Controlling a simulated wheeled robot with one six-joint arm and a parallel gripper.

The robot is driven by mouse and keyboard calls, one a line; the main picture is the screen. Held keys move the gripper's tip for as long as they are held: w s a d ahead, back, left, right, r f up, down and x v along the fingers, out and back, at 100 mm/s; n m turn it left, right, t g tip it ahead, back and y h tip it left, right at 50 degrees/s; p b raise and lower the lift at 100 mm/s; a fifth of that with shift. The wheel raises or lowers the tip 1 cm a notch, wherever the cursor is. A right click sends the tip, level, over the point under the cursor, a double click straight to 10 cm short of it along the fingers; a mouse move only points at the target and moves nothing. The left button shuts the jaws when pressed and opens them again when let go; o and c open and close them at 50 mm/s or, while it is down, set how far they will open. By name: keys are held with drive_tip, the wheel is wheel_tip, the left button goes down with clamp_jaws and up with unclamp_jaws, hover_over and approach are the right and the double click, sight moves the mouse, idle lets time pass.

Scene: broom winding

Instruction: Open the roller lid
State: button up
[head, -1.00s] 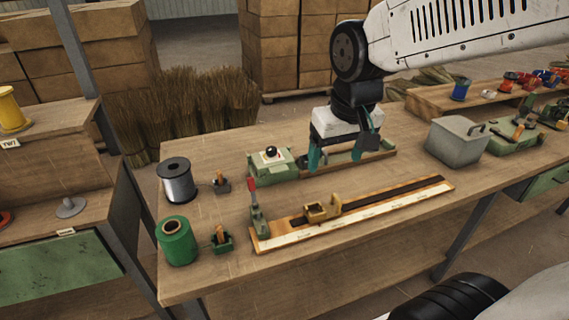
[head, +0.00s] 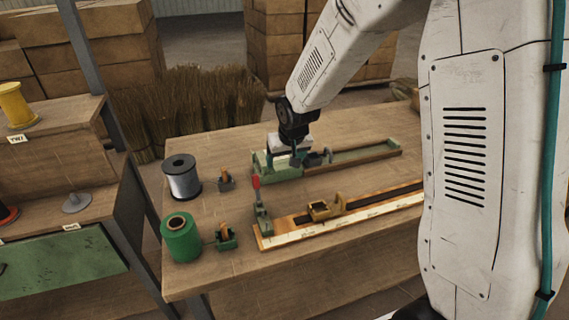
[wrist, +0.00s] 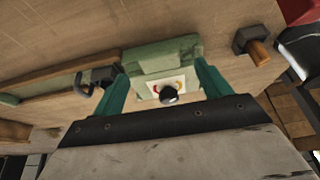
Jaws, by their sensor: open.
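The roller lid appears to be the green block (wrist: 162,58) with a white label and a round black knob (wrist: 168,95), at one end of a long green trough (head: 368,152). In the wrist view the knob sits between my two teal fingers, with a gap on each side. My gripper (head: 292,158) is open and empty, directly over the block. The lid looks shut. A dark crank-like part (wrist: 97,78) lies beside one finger; I cannot tell whether they touch.
A wooden ruler jig (head: 350,215) with a red-tipped lever (head: 256,183) lies in front. A grey wire spool (head: 182,177) and a green spool (head: 180,238) stand at the left. My arm hides the table's right side.

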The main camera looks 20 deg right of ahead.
sight(279, 162)
drive_tip(key=shift+x, duration=1.4)
drive_tip(key=c, duration=1.4)
drive_tip(key=shift+r, duration=0.1)
